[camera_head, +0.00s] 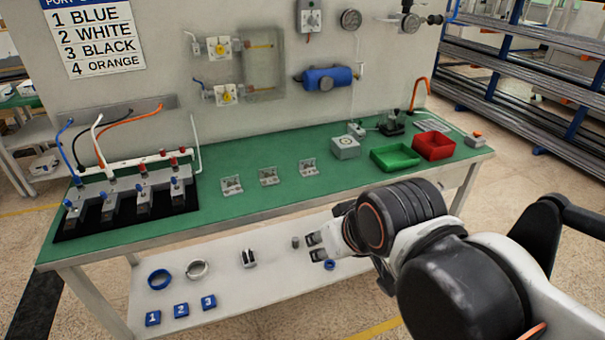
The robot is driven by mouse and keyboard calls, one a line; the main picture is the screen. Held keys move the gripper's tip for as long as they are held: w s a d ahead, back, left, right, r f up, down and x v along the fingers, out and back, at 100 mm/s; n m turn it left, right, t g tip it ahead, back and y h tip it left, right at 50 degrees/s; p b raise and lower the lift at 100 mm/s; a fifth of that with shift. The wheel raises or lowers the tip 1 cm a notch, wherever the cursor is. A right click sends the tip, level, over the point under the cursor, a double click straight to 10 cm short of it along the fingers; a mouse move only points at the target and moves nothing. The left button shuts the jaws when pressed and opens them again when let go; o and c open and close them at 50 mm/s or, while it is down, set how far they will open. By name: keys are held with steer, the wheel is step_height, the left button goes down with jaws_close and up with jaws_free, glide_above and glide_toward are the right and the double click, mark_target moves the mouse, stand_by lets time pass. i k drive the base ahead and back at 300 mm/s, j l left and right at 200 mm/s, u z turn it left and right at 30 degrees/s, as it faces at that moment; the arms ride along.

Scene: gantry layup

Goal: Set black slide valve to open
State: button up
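A manifold (130,196) with several slide valves in a row stands on a black mat (72,226) at the left of the green bench. The valves carry small blue parts. A black hose (99,151) comes down to the manifold's left part among blue, white and orange hoses; which valve it joins is too small to tell. The sign (92,38) lists 3 as black. The slide positions are not readable. My gripper (316,247) is open and empty, in front of the bench's front edge, far right of the manifold.
Three small clear fixtures (269,177) sit mid-bench. A grey box (345,147), green bin (395,158) and red bin (433,146) stand right. The lower shelf (225,290) holds rings and numbered blue blocks (181,310). Bench between manifold and fixtures is clear.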

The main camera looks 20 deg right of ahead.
mark_target(437, 20)
steer(key=z, duration=1.25)
